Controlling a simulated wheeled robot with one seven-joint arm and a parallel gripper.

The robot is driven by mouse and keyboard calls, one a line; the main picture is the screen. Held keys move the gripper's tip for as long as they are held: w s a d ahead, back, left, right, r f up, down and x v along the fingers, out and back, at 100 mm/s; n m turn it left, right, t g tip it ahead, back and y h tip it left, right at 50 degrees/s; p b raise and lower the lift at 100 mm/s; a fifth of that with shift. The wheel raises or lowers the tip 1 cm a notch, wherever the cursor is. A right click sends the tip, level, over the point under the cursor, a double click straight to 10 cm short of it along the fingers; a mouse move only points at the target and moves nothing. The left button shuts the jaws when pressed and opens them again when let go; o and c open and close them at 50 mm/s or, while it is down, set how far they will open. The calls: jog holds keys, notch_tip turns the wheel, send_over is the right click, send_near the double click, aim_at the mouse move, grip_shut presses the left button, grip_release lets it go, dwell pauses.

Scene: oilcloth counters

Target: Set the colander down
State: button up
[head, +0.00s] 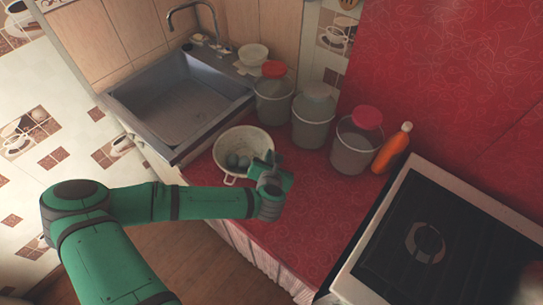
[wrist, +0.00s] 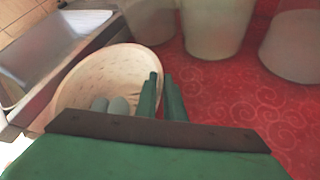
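The colander (head: 229,143) is cream-white with small holes and holds a few grey-green round things (head: 238,161). It is over the red counter just right of the sink, roughly level. In the wrist view the colander (wrist: 105,72) fills the left middle. My gripper (head: 269,164) is at its right rim. In the wrist view my gripper (wrist: 162,85) has one finger inside the wall and one outside, close together with the rim between them. The fingers hide that part of the rim. I cannot tell whether the colander's base touches the counter.
The grey sink (head: 180,105) is to the left. Grey buckets or jars (head: 312,118) stand behind, two with red lids, and an orange bottle (head: 392,148) is beside them. The stove (head: 440,235) is at right. Red counter (head: 300,215) is clear in front of the jars.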

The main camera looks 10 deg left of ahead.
jog(key=o, duration=0.4)
jog(key=shift+o, duration=0.2)
jog(key=shift+r, duration=0.1)
